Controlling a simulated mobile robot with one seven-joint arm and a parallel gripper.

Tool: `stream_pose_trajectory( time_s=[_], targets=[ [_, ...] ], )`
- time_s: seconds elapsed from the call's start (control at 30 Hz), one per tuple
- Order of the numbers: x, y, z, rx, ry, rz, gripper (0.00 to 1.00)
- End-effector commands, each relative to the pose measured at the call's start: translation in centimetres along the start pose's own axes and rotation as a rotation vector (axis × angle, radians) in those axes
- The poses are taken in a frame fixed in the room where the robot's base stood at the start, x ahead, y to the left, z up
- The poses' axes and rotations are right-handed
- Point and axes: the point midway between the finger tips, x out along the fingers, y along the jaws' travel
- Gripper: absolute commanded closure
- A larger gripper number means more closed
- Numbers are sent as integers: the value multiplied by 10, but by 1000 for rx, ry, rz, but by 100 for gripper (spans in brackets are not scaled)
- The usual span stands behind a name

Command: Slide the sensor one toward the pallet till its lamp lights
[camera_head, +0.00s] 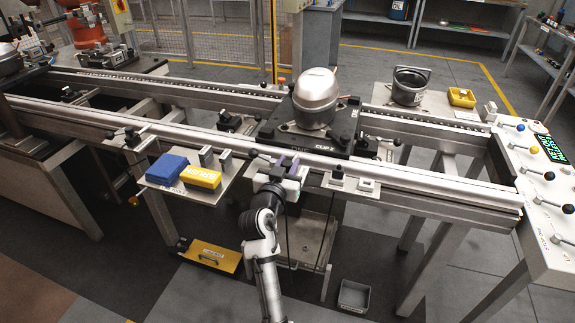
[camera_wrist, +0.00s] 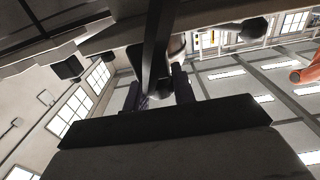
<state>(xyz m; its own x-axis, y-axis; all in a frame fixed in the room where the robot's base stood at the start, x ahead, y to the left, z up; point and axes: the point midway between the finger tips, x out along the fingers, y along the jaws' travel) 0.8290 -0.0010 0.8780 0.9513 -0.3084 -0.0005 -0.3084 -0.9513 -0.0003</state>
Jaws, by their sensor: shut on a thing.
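The pallet (camera_head: 346,120) is a dark plate on the conveyor rails in the head view, carrying a rounded silvery compressor (camera_head: 317,92). White marks on its front edge seem to read ONE. My gripper (camera_head: 285,171) is at the front rail, just below the pallet's front edge. Its purple fingers are shut on a small part that looks like sensor one. In the wrist view my gripper (camera_wrist: 157,94) has a dark bar (camera_wrist: 156,50) between its fingers. The hand hides most of the sensor, and I cannot make out its lamp or the gap to the pallet.
A small shelf holds a blue block (camera_head: 166,169) and a yellow block (camera_head: 201,176), left of my gripper. Small fittings (camera_head: 366,184) sit on the front rail to the right. A control panel (camera_head: 538,180) with levers stands at the far right. A grey bin (camera_head: 353,296) lies on the floor.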

Motion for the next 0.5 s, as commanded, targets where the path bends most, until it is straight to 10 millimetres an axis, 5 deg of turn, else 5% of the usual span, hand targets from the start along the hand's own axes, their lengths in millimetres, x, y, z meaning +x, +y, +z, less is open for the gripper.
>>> stream_pose_trajectory(
  time_s=[0.5],
  targets=[
    [9,0,0,0,0,0,100]
  ],
)
